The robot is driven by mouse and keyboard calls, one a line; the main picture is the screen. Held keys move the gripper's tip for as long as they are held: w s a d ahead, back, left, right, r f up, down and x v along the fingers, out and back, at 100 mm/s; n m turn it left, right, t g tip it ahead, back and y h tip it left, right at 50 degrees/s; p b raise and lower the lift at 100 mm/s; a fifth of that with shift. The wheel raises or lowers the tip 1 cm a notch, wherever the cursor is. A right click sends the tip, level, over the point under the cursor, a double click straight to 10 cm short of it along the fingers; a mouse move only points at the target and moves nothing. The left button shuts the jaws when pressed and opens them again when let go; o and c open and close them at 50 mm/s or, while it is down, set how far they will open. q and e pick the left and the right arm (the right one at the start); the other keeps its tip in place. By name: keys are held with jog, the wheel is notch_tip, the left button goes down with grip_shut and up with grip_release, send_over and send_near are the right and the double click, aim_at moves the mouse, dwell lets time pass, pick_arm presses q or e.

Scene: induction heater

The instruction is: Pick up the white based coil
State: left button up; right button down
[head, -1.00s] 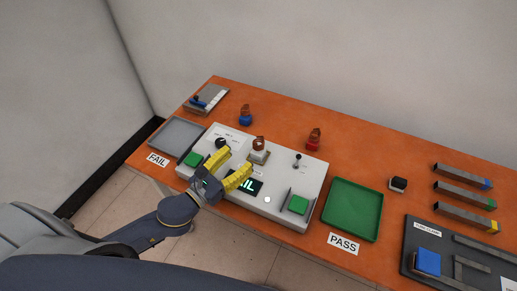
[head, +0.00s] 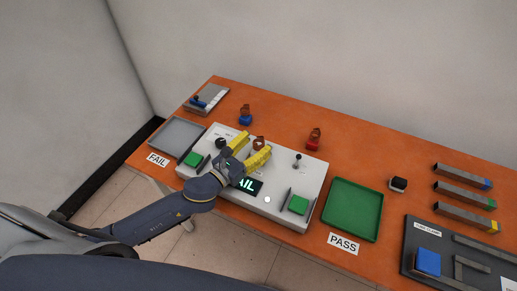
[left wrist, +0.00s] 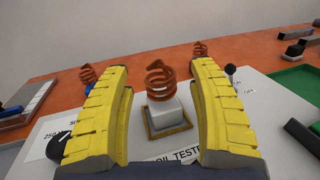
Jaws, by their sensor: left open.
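The white based coil (left wrist: 161,108) is a copper spiral on a white block. It stands upright on a square pad with a tan border on the white tester box (head: 230,199). In the head view only the copper top of the coil (head: 259,142) shows clearly; the yellow fingers hide its base. My left gripper (head: 250,148) is open, its yellow fingers pointing at the coil. In the left wrist view the coil stands between and beyond the open fingers (left wrist: 168,85), with a gap on each side. My right gripper is not in view.
A blue based coil (head: 245,115) and a red based coil (head: 314,139) stand behind the tester. A black knob (head: 220,143) and a black-topped lever (head: 297,160) rise from it. The grey FAIL tray (head: 178,137) and green PASS tray (head: 352,209) are empty.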

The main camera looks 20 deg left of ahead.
pick_arm(q)
jog(key=shift+w+d, duration=0.25)
jog(key=shift+w, duration=0.3)
jog(key=shift+c, duration=0.4)
grip_shut()
